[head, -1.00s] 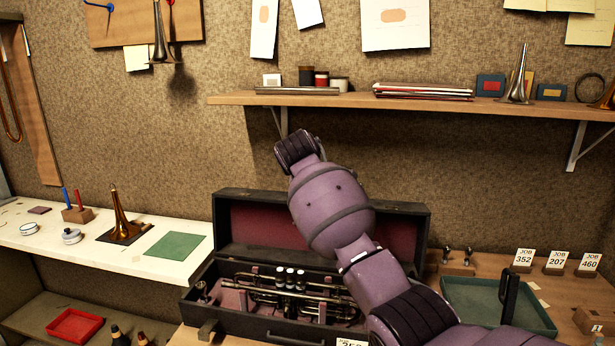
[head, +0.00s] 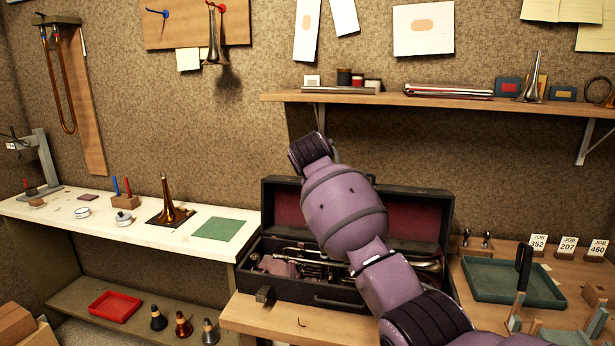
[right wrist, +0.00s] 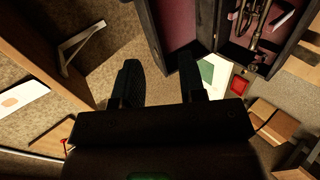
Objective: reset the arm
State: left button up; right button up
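My right arm (head: 345,210), purple with black joints, rises from the lower right of the head view. It is bent and raised, passing in front of an open dark instrument case (head: 285,195) and hiding part of it. A brass trumpet (head: 300,262) lies in the case, partly covered by the arm. My right gripper cannot be made out in the head view. In the right wrist view the right gripper (right wrist: 160,82) has its two dark fingers apart, with nothing between them. The case's red lining (right wrist: 175,22) shows beyond the fingers. My left gripper is in neither view.
A wall shelf (head: 420,101) holds small goods above the case. A white-topped bench (head: 120,232) at left carries a brass bell (head: 168,205) and a green mat (head: 218,229). A green tray (head: 480,292) and an upright black handle (head: 523,268) stand at right.

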notch_tip(320, 180, up, 9)
jog(key=a+m+t+y, duration=0.3)
jog(key=m+t+y, duration=0.1)
jog(key=t, duration=0.1)
jog(key=s+d+f+m+t, duration=0.1)
jog(key=s+d+f+m, duration=0.1)
jog(key=s+d+f, duration=0.55)
jog(key=s+d+f+m+y, duration=0.1)
jog(key=s+d+f+m, duration=0.25)
jog(key=f, duration=0.75)
jog(key=s+d+f+m+t, duration=0.1)
jog(key=s+d+f+m, duration=0.1)
jog(key=s+d+f, duration=0.55)
jog(key=s+d+f+m+g+h, duration=0.1)
jog(key=s+d+f+g, duration=0.2)
jog(key=s+f, duration=1)
jog(key=s+d+f+m+g+h, duration=0.1)
jog(key=s+d+f+g, duration=0.2)
jog(key=s+f, duration=1)
jog(key=s+d+b, duration=0.1)
jog(key=s+d, duration=0.2)
jog(key=shift+f+h, duration=0.15)
jog(key=shift+h, duration=0.25)
